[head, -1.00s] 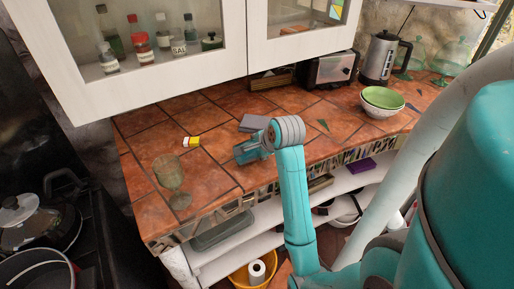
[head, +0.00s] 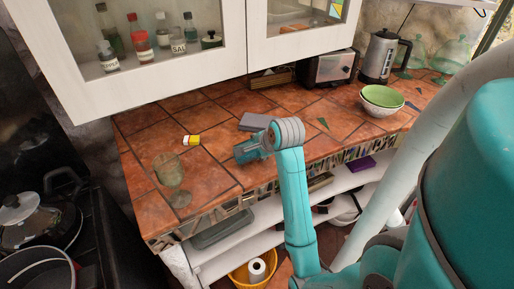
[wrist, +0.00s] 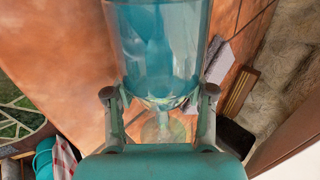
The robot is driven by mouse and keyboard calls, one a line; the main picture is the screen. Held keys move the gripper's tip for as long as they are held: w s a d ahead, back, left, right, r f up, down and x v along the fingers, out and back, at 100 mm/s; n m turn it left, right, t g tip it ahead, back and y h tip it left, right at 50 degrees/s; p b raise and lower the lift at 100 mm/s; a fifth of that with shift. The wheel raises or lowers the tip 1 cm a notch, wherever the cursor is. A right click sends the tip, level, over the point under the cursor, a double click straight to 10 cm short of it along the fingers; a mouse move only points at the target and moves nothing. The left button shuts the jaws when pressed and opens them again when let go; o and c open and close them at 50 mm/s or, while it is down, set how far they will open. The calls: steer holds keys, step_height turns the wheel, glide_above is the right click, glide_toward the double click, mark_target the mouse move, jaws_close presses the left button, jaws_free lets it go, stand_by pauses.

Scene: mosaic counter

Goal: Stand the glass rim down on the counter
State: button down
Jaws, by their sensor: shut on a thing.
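My gripper (wrist: 162,104) is shut on a clear glass (wrist: 160,40) in the wrist view, one finger on each side of its narrow part. The wide bowl spreads to the top edge of that view, where its rim is cut off. A pale round shape, probably its foot, shows between the fingers. In the head view my gripper (head: 240,154) is over the counter (head: 215,178), pointing left, and the held glass is hard to make out there. A greenish stemmed goblet (head: 168,169) appears upright on the counter, left of the gripper and apart from it.
A small yellow-and-white item (head: 191,140) and a grey slab (head: 258,122) lie on the counter. A toaster (head: 330,68), kettle (head: 379,58) and bowls (head: 382,99) stand at the back right. Wall cabinets (head: 200,75) hang above. Bare tiles lie between goblet and gripper.

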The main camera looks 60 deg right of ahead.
steer(key=shift+s+a+f, duration=0.1)
steer(key=shift+f, duration=0.45)
steer(key=shift+c, duration=1.4)
jaws_free()
steer(key=shift+r, duration=0.1)
steer(key=shift+r, duration=0.1)
steer(key=shift+c, duration=0.4)
steer(key=m, duration=0.9)
